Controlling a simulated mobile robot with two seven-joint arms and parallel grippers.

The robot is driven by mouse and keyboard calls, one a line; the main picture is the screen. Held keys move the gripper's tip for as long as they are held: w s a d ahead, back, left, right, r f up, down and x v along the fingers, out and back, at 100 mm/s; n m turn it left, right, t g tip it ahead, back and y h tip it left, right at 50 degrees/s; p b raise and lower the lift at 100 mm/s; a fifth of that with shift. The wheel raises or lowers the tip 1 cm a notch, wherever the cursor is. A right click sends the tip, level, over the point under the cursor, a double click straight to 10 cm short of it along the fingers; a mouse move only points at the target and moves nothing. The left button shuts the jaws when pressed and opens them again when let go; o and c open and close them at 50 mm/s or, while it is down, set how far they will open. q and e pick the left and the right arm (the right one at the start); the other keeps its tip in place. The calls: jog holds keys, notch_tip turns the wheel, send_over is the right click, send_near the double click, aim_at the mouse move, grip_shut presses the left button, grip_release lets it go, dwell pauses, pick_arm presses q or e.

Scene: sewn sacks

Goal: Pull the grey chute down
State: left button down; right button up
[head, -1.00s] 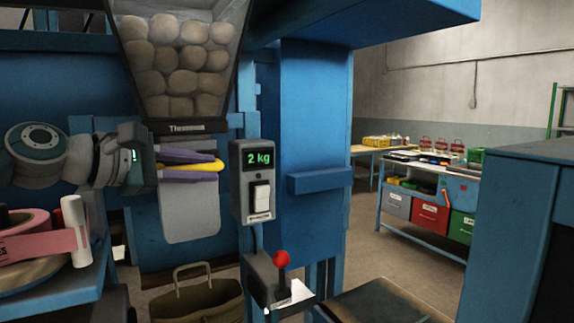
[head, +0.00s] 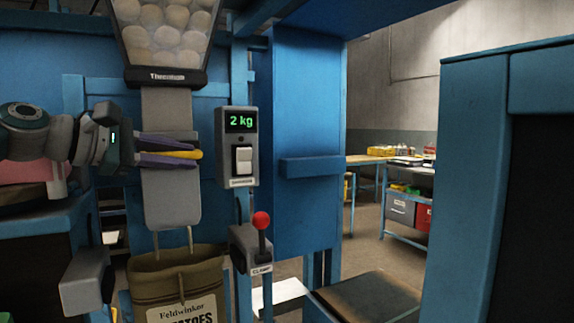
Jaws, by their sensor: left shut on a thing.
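The grey chute (head: 170,207) hangs below the hopper (head: 165,76) of round tan potatoes, left of centre in the head view. A yellow handle (head: 190,153) crosses its front. My left gripper (head: 175,150) reaches in from the left, its purple fingers shut on that handle. The chute's rounded lower end hangs above the open mouth of an olive sack (head: 180,277), with a visible gap between them. My right gripper is not in view.
Right of the chute is a grey box (head: 237,165) showing "2 kg" with a white switch. Below it is a clamp unit (head: 245,250) with a red-knobbed lever (head: 262,221). A grey block (head: 86,283) stands left of the sack. A blue post (head: 470,170) fills the right.

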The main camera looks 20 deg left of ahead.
pick_arm(q)
notch_tip(320, 180, down, 6)
jog(key=shift+d+r+b, duration=0.1)
jog(key=shift+r+b, duration=0.15)
jog(key=shift+b, duration=0.75)
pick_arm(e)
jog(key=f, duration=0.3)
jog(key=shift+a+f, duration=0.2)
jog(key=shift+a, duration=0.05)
pick_arm(q)
jog(key=shift+r, duration=0.1)
jog(key=c, duration=0.8)
grip_release()
jog(key=shift+w, duration=0.1)
jog(key=shift+r, duration=0.1)
jog(key=b, duration=0.2)
send_near(181, 185)
jog(key=shift+s+d+r, duration=0.25)
jog(key=shift+s+d, duration=0.5)
jog(key=shift+s+d+r, duration=0.25)
jog(key=shift+s+d, duration=0.5)
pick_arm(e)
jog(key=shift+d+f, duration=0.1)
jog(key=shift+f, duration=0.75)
